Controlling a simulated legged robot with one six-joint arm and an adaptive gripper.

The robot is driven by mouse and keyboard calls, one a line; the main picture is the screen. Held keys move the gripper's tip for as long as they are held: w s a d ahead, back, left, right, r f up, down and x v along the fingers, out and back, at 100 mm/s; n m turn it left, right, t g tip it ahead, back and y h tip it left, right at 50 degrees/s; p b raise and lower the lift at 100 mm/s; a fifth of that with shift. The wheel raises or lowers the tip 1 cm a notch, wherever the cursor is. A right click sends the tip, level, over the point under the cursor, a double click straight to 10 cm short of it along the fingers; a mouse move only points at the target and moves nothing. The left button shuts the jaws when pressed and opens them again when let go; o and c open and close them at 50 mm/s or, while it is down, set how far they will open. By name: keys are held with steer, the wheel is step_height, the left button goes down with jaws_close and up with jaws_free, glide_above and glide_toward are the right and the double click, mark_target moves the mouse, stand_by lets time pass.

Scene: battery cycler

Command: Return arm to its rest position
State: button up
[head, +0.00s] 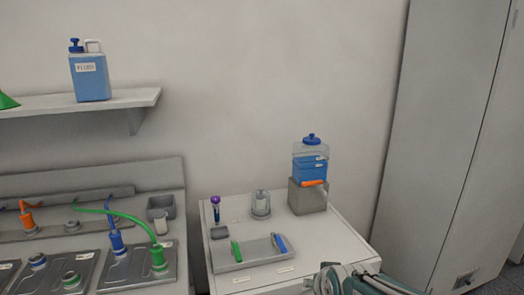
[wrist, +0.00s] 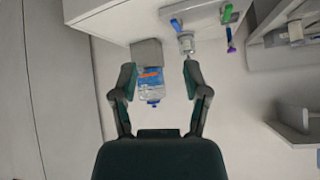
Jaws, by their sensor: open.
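My gripper (wrist: 160,84) is open in the wrist view, with its two fingers spread and nothing held between them. The wrist picture shows the scene upside down. A clear container of blue liquid (wrist: 151,88) shows between the fingers but stands farther off. Part of my arm (head: 355,281) shows at the lower right of the head view, in front of the white cabinet (head: 330,243). The gripper's fingers cannot be made out there.
On the cabinet, the blue-liquid container (head: 311,165) sits on a grey block (head: 307,198). A glass jar (head: 261,204), a purple-capped tube (head: 216,207) and a grey tray (head: 240,264) stand nearby. The cycler bench (head: 90,182) is left. A tall cabinet (head: 440,130) is right.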

steer(key=s+d+r+g, duration=0.1)
steer(key=s+r, duration=0.1)
steer(key=s, duration=0.7)
steer(key=s+d+r+g, duration=0.2)
steer(key=s, duration=0.7)
steer(key=shift+r+n+h, duration=0.3)
steer(key=shift+n, duration=0.1)
steer(key=shift+s, duration=0.1)
